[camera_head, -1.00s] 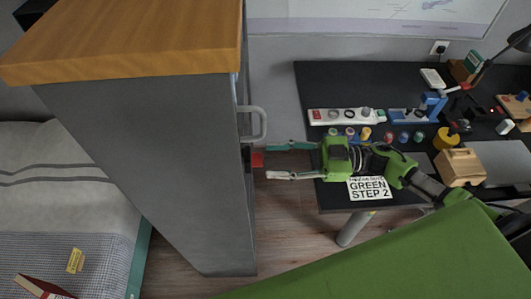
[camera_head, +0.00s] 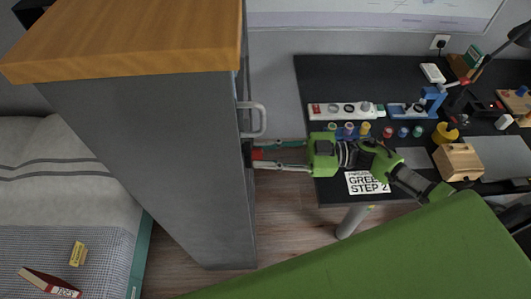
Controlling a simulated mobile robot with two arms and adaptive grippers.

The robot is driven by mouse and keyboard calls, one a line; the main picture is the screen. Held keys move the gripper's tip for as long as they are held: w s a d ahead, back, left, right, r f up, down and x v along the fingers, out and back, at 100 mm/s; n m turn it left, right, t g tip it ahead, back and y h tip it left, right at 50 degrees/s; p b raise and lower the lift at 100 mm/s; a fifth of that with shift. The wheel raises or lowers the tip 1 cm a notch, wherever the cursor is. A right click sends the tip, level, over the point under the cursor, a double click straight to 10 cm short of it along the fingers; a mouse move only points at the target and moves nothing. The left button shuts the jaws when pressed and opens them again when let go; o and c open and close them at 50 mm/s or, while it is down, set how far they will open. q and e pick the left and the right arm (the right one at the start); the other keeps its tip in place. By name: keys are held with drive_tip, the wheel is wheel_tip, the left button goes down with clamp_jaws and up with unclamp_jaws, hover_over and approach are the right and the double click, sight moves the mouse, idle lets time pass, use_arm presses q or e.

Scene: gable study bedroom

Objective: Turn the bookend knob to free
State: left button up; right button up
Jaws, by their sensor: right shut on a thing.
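A small red knob (camera_head: 258,155) sticks out from the right-hand face of the tall grey cabinet (camera_head: 170,165), below a pale handle. My right gripper (camera_head: 258,155) reaches in from the right, with one finger above the knob and one below. It is shut on the knob, and the fingers hide part of it. The knob's exact turn angle is too small to read. My left gripper is not in view.
The pale handle (camera_head: 262,120) stands out just above my right fingers. A black desk (camera_head: 305,85) with jars, a power strip and a wooden box (camera_head: 458,160) is on the right. A green surface (camera_head: 370,255) fills the lower right. A bed (camera_head: 65,200) lies at left.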

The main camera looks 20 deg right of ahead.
drive_tip(key=shift+f+n+g+b, duration=0.1)
drive_tip(key=shift+n+g+b, duration=0.2)
drive_tip(key=shift+n+b, duration=8.35)
drive_tip(key=shift+n+p, duration=0.45)
drive_tip(key=shift+n, duration=0.1)
drive_tip(key=o, duration=1.1)
drive_tip(key=shift+d, duration=0.1)
